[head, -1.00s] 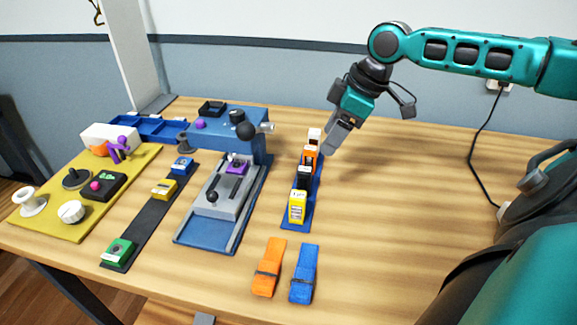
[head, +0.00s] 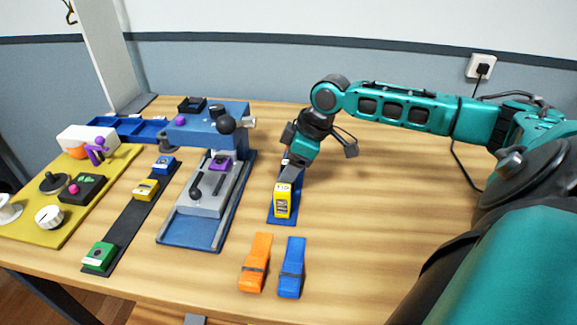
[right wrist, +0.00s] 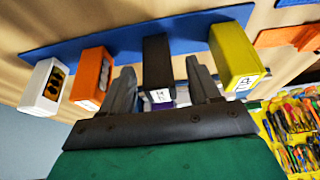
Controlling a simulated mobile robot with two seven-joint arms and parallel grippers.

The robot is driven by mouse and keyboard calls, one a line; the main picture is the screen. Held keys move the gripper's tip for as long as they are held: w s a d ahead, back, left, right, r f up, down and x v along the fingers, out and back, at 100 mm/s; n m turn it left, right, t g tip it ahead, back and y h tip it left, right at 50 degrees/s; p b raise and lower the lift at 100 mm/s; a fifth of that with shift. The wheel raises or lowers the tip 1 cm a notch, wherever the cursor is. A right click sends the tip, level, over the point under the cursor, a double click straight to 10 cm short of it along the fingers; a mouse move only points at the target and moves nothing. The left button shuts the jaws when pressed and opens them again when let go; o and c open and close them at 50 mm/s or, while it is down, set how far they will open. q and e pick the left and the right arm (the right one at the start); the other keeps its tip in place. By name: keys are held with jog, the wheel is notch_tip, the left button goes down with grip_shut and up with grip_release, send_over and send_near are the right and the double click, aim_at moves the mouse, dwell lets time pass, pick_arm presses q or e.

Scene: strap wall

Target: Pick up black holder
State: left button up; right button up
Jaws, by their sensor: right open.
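The black holder (right wrist: 157,50) stands on a blue strip (right wrist: 190,30) in a row with the other holders, seen in the right wrist view. My right gripper (right wrist: 160,66) is open, with one finger on each side of the black holder. The fingers look apart from its sides. In the head view my right gripper (head: 290,174) is low over the row, just behind the yellow holder (head: 282,201), and it hides the black holder. My left gripper is not in view.
An orange holder (right wrist: 92,76) and a white holder (right wrist: 45,86) are beside one finger, the yellow holder beside the other. A blue press (head: 208,130) stands left of the row. Orange (head: 255,262) and blue straps (head: 291,267) lie in front. The table's right side is clear.

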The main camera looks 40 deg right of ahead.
jog(key=shift+w+a+f, duration=0.1)
jog(key=shift+f, duration=0.25)
jog(key=shift+c, duration=0.3)
jog(key=c, duration=1.1)
